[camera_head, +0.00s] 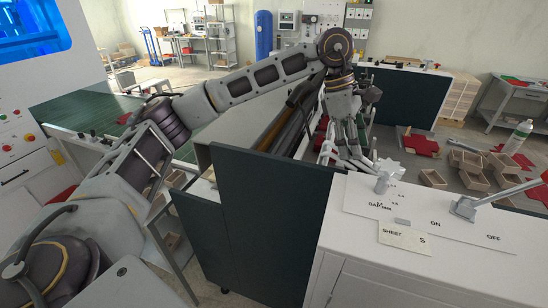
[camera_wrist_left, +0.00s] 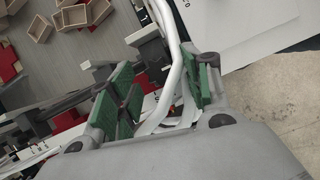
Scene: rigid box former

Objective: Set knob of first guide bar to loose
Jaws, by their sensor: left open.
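My left gripper (camera_head: 350,158) points down into the machine's bay, behind the white control panel. In the left wrist view the green-padded fingers (camera_wrist_left: 160,90) are spread apart. A pale curved bar (camera_wrist_left: 172,50) runs between or just past them; I cannot tell whether they touch it. Long dark bars (camera_head: 284,118) lie in the bay left of the gripper. I cannot tell which is the first guide bar. Its knob is not clearly visible, perhaps hidden by the gripper. My right gripper is not in view.
The white panel (camera_head: 350,202) carries a pale knob (camera_head: 388,170) and a lever (camera_head: 468,207) by ON and OFF marks. A dark green side wall (camera_head: 265,215) stands in front of the bay. Several small open boxes (camera_head: 433,179) and red pieces (camera_head: 421,145) lie to the right.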

